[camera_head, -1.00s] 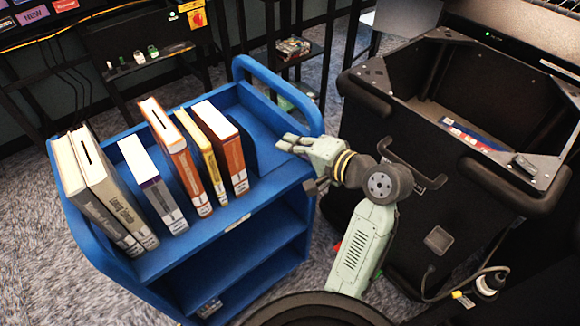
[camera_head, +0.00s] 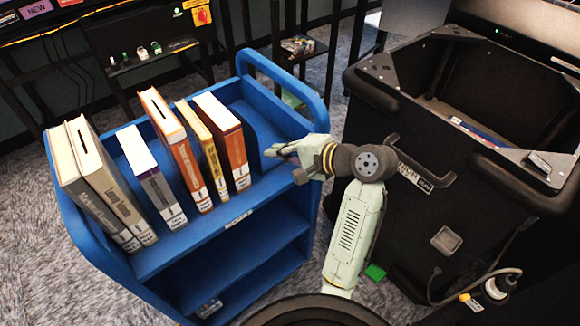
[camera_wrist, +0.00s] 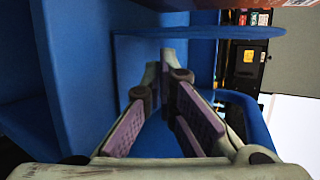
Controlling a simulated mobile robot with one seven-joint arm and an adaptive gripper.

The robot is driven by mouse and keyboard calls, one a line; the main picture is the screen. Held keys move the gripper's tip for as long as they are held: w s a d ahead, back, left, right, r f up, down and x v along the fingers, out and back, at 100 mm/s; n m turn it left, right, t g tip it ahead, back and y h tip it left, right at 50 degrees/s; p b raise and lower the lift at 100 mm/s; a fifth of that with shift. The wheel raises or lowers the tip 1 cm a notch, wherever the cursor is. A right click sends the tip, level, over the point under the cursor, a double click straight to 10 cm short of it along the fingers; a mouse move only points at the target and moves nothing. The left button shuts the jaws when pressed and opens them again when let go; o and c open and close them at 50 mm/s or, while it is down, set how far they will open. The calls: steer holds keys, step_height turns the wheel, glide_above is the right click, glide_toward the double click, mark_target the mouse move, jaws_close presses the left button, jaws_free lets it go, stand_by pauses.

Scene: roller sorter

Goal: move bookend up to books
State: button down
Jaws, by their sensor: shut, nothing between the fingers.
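My gripper (camera_head: 270,153) is over the right end of the top shelf, right of the bookend. It is shut and empty; its fingers (camera_wrist: 165,75) point toward the bookend. I cannot tell whether they touch it.
The cart's raised blue end rail (camera_head: 285,80) curves behind and right of my gripper. A large black bin (camera_head: 440,195) stands close on the right. The shelf between the bookend and the cart's right end looks clear.

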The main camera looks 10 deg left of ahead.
mark_target(250, 153)
steer(key=shift+w+a+f+b, duration=0.1)
steer(key=shift+w+a+b, duration=0.3)
steer(key=shift+w+a, duration=0.4)
steer(key=shift+w+a+f+b, duration=0.1)
steer(key=shift+w+a+b, duration=0.3)
steer(key=shift+w+a, duration=0.45)
steer(key=shift+w+a+b, duration=0.4)
steer(key=shift+w+a, duration=0.1)
steer(key=shift+a, duration=0.6)
steer(key=shift+f+b, duration=0.5)
steer(key=shift+f, duration=0.9)
steer(key=shift+r+p, duration=0.15)
steer(key=shift+p, duration=0.5)
steer(key=shift+s+a+p, duration=0.5)
steer(key=shift+s+a, duration=0.2)
steer(key=shift+s, duration=0.25)
steer(key=shift+s+a+p, duration=0.45)
steer(key=shift+s+a, duration=0.25)
steer(key=shift+s, duration=0.25)
steer(key=shift+w, duration=0.15)
steer(key=shift+w+d+r+p, duration=0.25)
steer(key=shift+w+d+p, duration=0.3)
steer(key=shift+p, duration=0.1)
steer(key=shift+w+d+r+p, duration=0.25)
steer(key=shift+w+d+p, duration=0.15)
steer(key=shift+w+p, duration=0.2)
